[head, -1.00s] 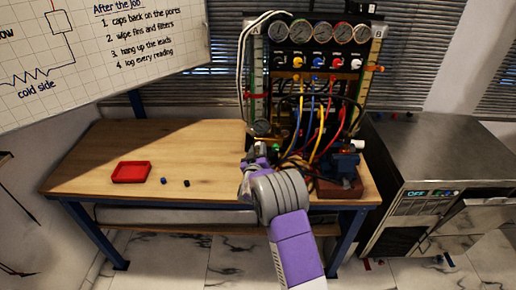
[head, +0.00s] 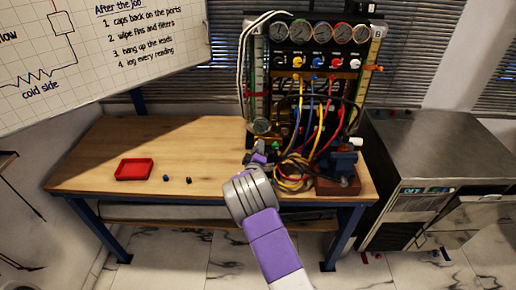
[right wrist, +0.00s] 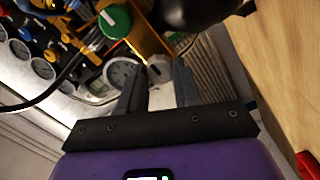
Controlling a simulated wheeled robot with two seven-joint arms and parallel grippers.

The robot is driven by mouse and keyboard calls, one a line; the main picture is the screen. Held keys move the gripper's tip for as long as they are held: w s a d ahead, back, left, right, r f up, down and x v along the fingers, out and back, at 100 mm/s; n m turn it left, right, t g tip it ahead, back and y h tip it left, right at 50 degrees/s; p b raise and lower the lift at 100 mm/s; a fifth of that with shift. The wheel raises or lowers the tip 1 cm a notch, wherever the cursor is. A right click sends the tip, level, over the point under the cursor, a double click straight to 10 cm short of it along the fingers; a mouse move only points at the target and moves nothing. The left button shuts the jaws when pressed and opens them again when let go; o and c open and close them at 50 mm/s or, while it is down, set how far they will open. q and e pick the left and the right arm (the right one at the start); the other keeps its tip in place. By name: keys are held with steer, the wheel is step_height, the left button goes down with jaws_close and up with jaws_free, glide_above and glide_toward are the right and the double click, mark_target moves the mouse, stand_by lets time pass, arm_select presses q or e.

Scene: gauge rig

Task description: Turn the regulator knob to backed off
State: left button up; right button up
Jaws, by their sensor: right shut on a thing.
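The gauge rig (head: 313,62) stands at the back of the wooden bench, with a small round gauge (head: 262,126) low at its left; that gauge also shows in the right wrist view (right wrist: 122,72). My right gripper (head: 257,150) reaches in below this gauge. In the right wrist view, its two dark fingers (right wrist: 157,88) stand a little apart, with a pale grey knob (right wrist: 160,67) at their tips, which looks like the regulator knob. The gripper is shut on it. The knob's setting cannot be read. My left gripper is not in view.
Several coloured hoses (head: 318,130) hang just right of my gripper. A green knob (right wrist: 115,21) is close by in the right wrist view. A blue device (head: 342,163) stands at right. A red tray (head: 134,169) and two small caps lie left; the bench between is clear.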

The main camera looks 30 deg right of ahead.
stand_by(0.5)
steer(key=o, duration=1)
steer(key=shift+o, duration=0.2)
steer(key=v, duration=0.7)
steer(key=shift+s+a+p, duration=0.2)
steer(key=shift+s+p, duration=0.05)
steer(key=shift+p, duration=0.05)
